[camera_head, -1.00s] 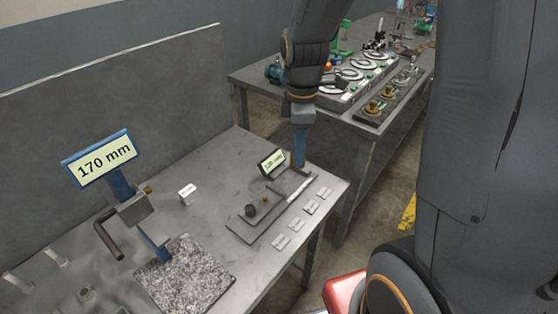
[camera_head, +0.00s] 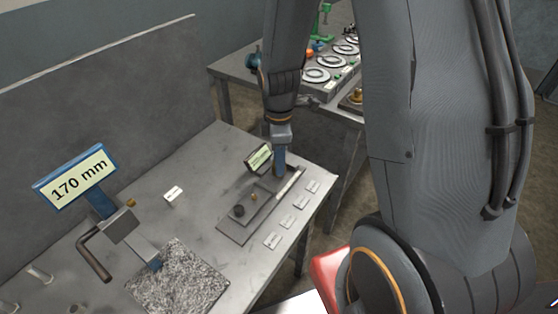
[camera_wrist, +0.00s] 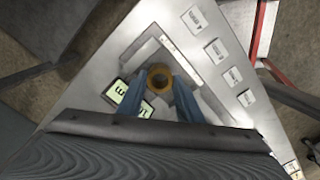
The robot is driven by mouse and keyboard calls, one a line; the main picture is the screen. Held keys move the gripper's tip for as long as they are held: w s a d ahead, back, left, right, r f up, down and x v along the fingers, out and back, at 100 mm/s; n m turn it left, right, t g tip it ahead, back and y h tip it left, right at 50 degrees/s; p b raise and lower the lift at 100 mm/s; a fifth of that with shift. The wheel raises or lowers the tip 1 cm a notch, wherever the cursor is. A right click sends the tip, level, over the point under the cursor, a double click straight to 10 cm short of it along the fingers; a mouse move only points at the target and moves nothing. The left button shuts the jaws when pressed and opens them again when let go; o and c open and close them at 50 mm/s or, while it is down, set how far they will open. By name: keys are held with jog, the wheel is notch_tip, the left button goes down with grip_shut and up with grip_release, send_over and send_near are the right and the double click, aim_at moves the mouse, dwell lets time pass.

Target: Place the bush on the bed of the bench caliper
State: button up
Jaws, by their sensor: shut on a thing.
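My gripper (camera_head: 279,170) points down at the far right of the bench, beside a small tilted display (camera_head: 258,157). In the wrist view my gripper (camera_wrist: 159,88) has its blue fingers shut on a brass-coloured bush (camera_wrist: 159,76), a ring with a dark hole. The bench caliper appears to be the device with this display and a pale scale bar (camera_head: 289,182); the scale also shows in the wrist view (camera_wrist: 178,63). The bush is over or beside the caliper; its height above the bed cannot be told. In the head view the bush is hidden.
Several labels (camera_head: 286,222) lie along the bench edge. A granite plate (camera_head: 185,284) and a 170 mm display (camera_head: 76,181) stand at left.

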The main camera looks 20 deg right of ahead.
jog(key=shift+f, duration=0.5)
jog(key=shift+f, duration=0.15)
jog(key=o, duration=1.2)
jog(key=shift+w, duration=0.1)
